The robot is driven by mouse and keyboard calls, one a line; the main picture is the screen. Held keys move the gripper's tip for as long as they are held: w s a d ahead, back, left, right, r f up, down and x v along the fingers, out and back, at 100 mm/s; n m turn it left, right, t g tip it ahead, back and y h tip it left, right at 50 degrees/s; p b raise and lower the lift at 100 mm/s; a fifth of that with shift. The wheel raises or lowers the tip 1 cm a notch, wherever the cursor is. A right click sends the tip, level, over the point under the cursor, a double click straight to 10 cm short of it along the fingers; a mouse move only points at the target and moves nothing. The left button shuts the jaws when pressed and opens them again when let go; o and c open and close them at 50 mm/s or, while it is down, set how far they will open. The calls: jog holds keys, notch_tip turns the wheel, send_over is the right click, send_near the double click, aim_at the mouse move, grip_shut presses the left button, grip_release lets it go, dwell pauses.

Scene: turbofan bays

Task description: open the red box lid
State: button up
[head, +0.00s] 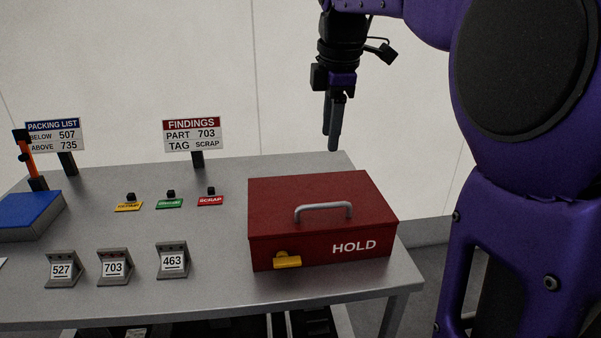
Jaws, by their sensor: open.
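The red box (275,215) stands at the right end of the grey table, marked HOLD on its front. Its red lid (325,187) is shut and has a silver handle (323,206) on top. A yellow latch (287,260) is on the lower left of the box's front; I cannot tell whether it is fastened. My gripper (334,145) points down above and behind the box's back edge, apart from it. It is open and empty, with its fingers seen nearly edge-on.
Several part brackets, including 703 (114,268), stand along the table front (215,285). Yellow, green and red SCRAP tags (210,200) lie left of the box. A findings sign (192,132) and packing list sign (54,133) stand behind. A blue box (28,208) is at far left.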

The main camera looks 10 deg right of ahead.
aim_at(324, 204)
jog(key=b+x, duration=0.3)
jog(key=x, duration=1.4)
jog(key=shift+s+d+f, duration=0.1)
jog(key=shift+s+f, duration=0.05)
jog(key=shift+f, duration=0.1)
grip_shut()
dwell(0.6)
